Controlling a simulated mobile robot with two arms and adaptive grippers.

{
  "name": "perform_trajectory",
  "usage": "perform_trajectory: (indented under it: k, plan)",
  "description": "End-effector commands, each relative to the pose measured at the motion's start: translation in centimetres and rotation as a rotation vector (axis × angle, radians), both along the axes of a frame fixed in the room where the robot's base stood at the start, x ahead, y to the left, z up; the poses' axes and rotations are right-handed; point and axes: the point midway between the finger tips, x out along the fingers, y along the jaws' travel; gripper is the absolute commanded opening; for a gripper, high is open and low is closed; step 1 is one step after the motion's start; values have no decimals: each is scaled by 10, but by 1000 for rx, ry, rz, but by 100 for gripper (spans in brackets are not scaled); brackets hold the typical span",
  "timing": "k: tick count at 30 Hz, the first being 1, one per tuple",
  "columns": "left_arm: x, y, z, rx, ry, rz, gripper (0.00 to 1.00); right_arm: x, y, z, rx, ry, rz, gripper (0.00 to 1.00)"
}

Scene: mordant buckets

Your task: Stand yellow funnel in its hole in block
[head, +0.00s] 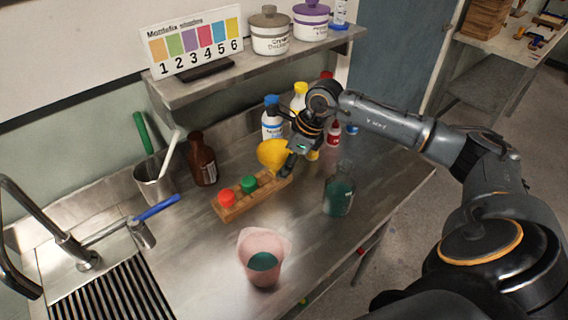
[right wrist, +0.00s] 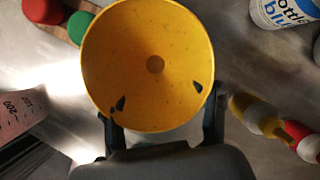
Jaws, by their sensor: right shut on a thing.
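The yellow funnel (head: 271,153) is over the far right end of the wooden block (head: 241,209), wide mouth up. My right gripper (head: 290,160) is shut on the funnel from its right side. In the right wrist view the funnel (right wrist: 150,45) fills the middle, with a finger on each side of it. Its stem is hidden, so I cannot tell whether it is in a hole. My left gripper is not in view.
A brown bottle (head: 202,158) stands behind the block, and a teal glass bottle (head: 338,196) to its right. A pink beaker (head: 264,245) is in front. A blue-capped white bottle (head: 271,124) stands behind the funnel. The shelf (head: 215,84) hangs above.

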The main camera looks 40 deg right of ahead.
Motion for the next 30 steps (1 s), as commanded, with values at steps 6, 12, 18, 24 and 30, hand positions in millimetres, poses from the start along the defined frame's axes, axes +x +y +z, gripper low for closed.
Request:
perform_trajectory:
  k: [6, 12, 18, 24, 30]
  plan:
    - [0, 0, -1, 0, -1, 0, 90, 0, 0, -1, 0, 0, 0, 28]
    - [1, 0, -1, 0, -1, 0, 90, 0, 0, -1, 0, 0, 0, 78]
    - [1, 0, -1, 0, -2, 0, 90, 0, 0, -1, 0, 0, 0, 85]
    - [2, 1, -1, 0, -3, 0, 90, 0, -1, 1, 0, 0, 0, 85]
    - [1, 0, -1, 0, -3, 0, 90, -6, -9, 25, -2, -3, -2, 85]
